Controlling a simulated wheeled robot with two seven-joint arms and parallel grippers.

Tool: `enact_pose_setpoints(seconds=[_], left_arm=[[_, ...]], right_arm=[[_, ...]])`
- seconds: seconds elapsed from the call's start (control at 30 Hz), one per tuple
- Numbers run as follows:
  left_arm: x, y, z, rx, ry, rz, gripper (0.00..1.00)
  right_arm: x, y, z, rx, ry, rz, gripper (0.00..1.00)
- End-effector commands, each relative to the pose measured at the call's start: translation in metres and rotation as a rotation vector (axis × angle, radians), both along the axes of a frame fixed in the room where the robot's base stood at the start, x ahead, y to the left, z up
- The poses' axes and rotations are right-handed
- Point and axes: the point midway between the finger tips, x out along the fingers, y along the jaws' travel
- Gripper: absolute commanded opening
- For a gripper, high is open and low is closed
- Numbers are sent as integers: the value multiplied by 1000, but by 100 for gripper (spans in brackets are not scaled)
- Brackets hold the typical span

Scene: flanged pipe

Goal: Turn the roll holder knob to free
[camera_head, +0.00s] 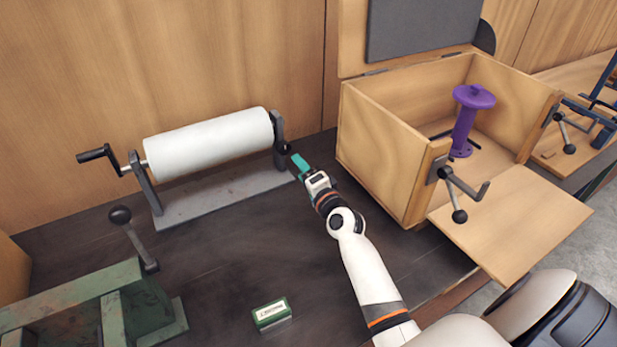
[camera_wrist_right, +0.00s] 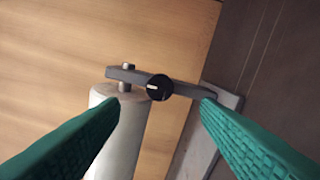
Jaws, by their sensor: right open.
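The roll holder (camera_head: 220,200) stands at the back of the dark bench with a white roll (camera_head: 210,143) on it and a crank at its left end. Its black knob (camera_wrist_right: 159,87) sits on the grey end bracket (camera_wrist_right: 190,88) in the right wrist view, with a pale mark on its face. In the head view the knob is small and dark beside the right bracket (camera_head: 279,132). My right gripper (camera_head: 297,160) is open, its green fingers (camera_wrist_right: 160,110) spread to either side of the knob in the wrist view, apart from it. My left gripper is out of view.
A wooden box (camera_head: 385,160) with a purple spool (camera_head: 465,118) and a lowered front flap stands to the right. A green metal device (camera_head: 90,305) with a lever is front left. A small green-and-white box (camera_head: 271,314) lies at the front. The middle bench is clear.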

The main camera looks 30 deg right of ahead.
Motion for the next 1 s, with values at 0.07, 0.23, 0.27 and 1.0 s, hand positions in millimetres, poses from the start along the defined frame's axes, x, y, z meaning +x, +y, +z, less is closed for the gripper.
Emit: enact_pose_setpoints(seconds=[0.07,0.23,0.27,1.0], left_arm=[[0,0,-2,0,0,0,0],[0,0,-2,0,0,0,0],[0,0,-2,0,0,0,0],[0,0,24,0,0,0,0]], right_arm=[[-14,1,-2,0,2,-1,57],[-30,2,-1,1,0,-1,57],[-31,2,-1,1,0,-1,57],[-32,2,27,1,-1,-1,57]])
